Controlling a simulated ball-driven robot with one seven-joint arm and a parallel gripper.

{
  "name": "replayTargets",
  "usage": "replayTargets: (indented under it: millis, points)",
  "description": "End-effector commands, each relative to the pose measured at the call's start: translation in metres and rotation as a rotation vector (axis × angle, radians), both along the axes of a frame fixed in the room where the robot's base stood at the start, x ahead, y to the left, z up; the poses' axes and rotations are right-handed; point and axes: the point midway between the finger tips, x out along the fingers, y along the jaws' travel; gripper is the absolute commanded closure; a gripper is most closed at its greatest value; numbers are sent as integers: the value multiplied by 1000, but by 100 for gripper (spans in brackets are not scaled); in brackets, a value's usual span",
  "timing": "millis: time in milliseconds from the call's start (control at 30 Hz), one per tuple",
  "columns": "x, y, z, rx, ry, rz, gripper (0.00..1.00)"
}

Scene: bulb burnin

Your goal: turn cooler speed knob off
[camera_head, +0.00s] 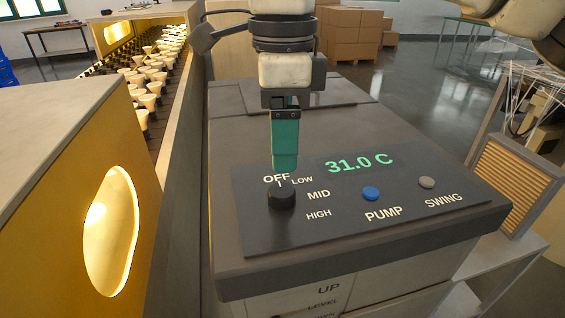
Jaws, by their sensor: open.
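The cooler (235,250) stands in front of me with a dark control panel (300,226) on its top. The black speed knob (281,196) is at the panel's left, with OFF, LOW, MID and HIGH printed around it. A light mark on the knob's top seems to point up toward OFF, but the exact setting is hard to read. My gripper (285,168) points down just above and behind the knob. Its green fingers overlap in this view, so the gap between them is hidden. It appears apart from the knob and holds nothing visible.
A blue PUMP button (371,194), a grey SWING button (426,182) and a green 31.0 C display (360,163) share the panel. A yellow-walled rack (60,170) with rows of bulbs (150,88) stands close on the left. Cardboard boxes (340,38) are behind.

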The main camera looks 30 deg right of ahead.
Motion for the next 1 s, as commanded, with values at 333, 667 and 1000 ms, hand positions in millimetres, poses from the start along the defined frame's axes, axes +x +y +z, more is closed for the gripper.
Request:
replayTargets:
  millis: [333,667,1000]
  points:
    - [0,0,29,1,0,2,31]
    - [0,0,29,1,0,1,31]
    - [0,0,29,1,0,1,31]
